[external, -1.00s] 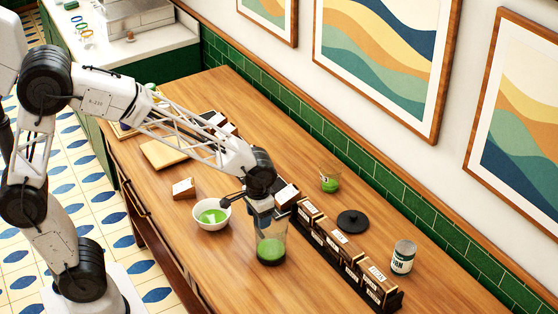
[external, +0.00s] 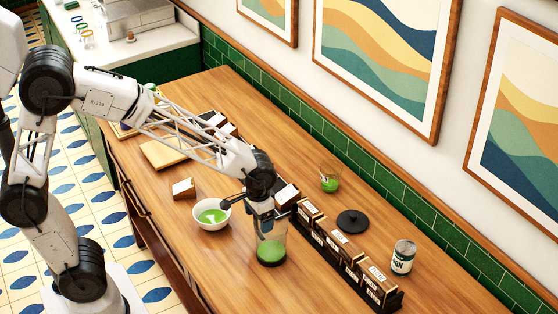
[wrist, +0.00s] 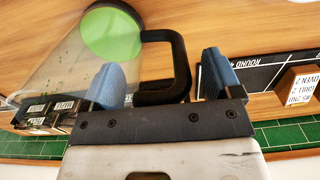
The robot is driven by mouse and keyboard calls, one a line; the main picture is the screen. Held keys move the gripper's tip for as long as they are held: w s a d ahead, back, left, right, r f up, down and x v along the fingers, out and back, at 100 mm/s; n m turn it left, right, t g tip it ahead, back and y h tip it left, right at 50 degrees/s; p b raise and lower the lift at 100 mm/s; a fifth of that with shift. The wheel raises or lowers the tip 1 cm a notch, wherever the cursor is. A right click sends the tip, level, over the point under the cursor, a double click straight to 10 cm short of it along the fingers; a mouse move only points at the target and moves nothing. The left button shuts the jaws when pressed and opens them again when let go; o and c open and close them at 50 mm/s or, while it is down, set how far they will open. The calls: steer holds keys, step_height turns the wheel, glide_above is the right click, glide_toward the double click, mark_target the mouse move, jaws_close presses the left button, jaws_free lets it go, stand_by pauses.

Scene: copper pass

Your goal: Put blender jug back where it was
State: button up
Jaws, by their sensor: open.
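The blender jug (external: 271,248) is clear with green liquid at the bottom and stands upright on the wooden counter. The wrist view shows its clear wall, the green liquid (wrist: 112,32) and its black handle (wrist: 182,62). My gripper (external: 264,210) is at the jug's upper part. In the wrist view my gripper (wrist: 163,78) is open, with one blue-padded finger on each side of the handle and a gap on the handle's right. The left finger lies close to the jug wall; I cannot tell whether it touches. My wrist hides part of the jug's top in the external view.
A white bowl (external: 211,214) of green liquid stands left of the jug. A black rack (external: 325,246) with several labelled boxes runs along its right. A black round lid (external: 352,221), a can (external: 402,257) and a small glass (external: 329,182) stand beyond. The counter in front is clear.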

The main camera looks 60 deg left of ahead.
steer(key=shift+r, duration=0.1)
step_height(320, 180, up, 12)
steer(key=shift+r, duration=0.1)
stand_by(0.6)
stand_by(0.5)
steer(key=s+a+r+t, duration=0.1)
steer(key=s+a, duration=0.6)
steer(key=s, duration=0.5)
steer(key=s+a+r+t, duration=0.1)
steer(key=s+a, duration=0.5)
steer(key=s, duration=0.7)
steer(key=shift+a, duration=0.35)
